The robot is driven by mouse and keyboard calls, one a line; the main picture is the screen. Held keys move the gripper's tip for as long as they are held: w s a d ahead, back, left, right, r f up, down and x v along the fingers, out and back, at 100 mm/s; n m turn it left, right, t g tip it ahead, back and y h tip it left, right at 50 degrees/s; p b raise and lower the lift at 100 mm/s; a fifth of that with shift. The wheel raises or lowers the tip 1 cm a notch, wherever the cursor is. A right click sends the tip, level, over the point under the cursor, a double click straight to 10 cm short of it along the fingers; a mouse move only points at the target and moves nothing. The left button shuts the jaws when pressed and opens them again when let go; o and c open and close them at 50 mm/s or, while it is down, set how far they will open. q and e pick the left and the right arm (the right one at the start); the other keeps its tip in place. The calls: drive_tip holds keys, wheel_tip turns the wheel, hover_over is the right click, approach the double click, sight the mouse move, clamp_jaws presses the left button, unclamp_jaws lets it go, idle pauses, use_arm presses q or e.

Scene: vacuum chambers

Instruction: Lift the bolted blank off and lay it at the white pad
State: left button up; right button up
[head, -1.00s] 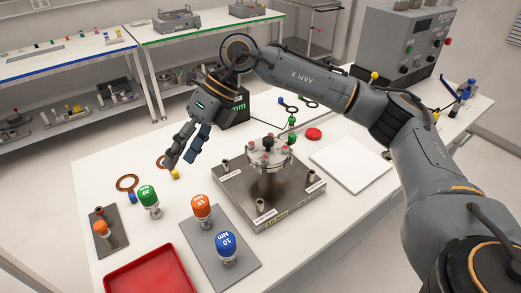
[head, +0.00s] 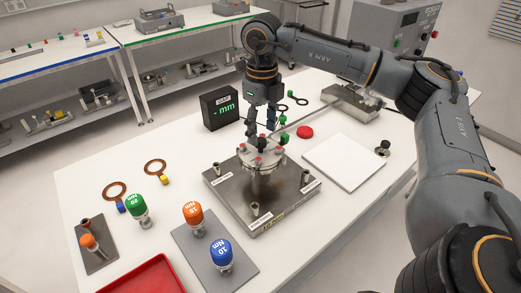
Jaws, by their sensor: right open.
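The blank (head: 260,163) is a round metal plate with red-capped bolts and a black knob (head: 263,144) at its centre. It sits on top of the chamber port on a square steel base block (head: 229,188). My right gripper (head: 261,128) points down above the blank, open, with its fingertips close to the knob. I cannot tell whether they touch it. The white pad (head: 345,162) lies bare on the table, to the right of the block. My left gripper is out of view.
Orange (head: 193,213) and blue (head: 221,251) torque drivers stand on a grey plate in front, with a green one (head: 137,206) beside. A red tray (head: 150,275) is at the front edge. A black gap display (head: 220,109) and a red disc (head: 305,132) stand behind the block.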

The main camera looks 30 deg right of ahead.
sight(260, 139)
drive_tip(key=f, duration=0.1)
drive_tip(key=f+p, duration=0.2)
drive_tip(key=f, duration=0.1)
drive_tip(key=shift+w+d+f, duration=0.1)
drive_tip(key=shift+w, duration=0.25)
drive_tip(key=shift+f, duration=0.55)
clamp_jaws()
drive_tip(key=shift+w+r, duration=0.15)
